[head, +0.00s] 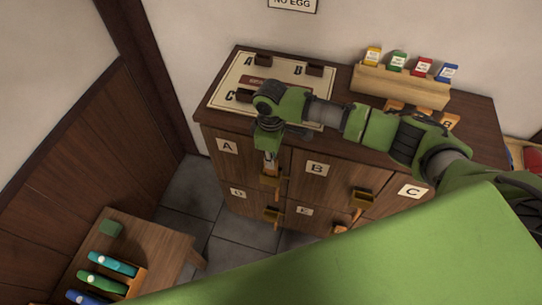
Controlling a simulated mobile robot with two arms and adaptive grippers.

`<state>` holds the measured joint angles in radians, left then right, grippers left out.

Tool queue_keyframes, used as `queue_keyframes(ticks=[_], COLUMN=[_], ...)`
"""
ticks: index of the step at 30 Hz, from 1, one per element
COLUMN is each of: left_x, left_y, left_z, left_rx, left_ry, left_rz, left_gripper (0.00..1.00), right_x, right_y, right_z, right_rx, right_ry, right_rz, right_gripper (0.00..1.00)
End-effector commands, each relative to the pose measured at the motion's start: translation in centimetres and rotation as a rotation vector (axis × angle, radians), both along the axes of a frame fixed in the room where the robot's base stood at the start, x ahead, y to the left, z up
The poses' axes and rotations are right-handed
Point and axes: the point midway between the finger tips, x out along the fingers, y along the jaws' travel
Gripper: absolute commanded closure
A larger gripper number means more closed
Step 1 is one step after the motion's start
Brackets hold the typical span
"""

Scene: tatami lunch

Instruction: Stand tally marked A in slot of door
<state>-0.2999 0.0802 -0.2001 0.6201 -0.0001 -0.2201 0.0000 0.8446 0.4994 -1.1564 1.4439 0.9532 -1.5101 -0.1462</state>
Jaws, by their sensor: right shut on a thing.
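My right gripper (269,155) points down in front of the door marked A (226,147), near that door's right edge. It is shut on a small wooden tally (270,167), which is upright. The tally's mark is too small to read. Its lower end is at the small brown slot holder (270,181) on the door; I cannot tell whether it is inside the slot or just above it. My left gripper is out of view.
The doors marked B (316,169) and C (411,191) have similar holders. The cabinet top bears a lettered board (226,98), a wooden rack (400,86) of coloured packets and several loose tallies (449,121). A low wooden table (160,238) stands at lower left.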

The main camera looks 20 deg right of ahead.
Motion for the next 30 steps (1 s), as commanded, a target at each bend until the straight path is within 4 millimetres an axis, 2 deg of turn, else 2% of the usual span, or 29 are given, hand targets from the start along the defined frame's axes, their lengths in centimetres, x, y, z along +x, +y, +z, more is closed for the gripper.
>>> queue_keyframes(ticks=[11, 21, 30], left_x=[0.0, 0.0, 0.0], left_y=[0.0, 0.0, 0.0], left_z=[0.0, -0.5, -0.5], left_rx=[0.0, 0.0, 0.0], left_ry=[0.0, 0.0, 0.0], left_rz=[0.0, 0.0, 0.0], left_gripper=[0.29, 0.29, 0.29], right_x=[0.0, 0.0, 0.1], right_y=[0.0, 0.1, 0.0], right_z=[-0.1, -1.7, -1.7], right_rx=[0.0, 0.002, 0.001], right_ry=[-0.001, -0.001, -0.002], right_rz=[0.001, 0.001, 0.001], right_gripper=[1.0, 1.0, 1.0])
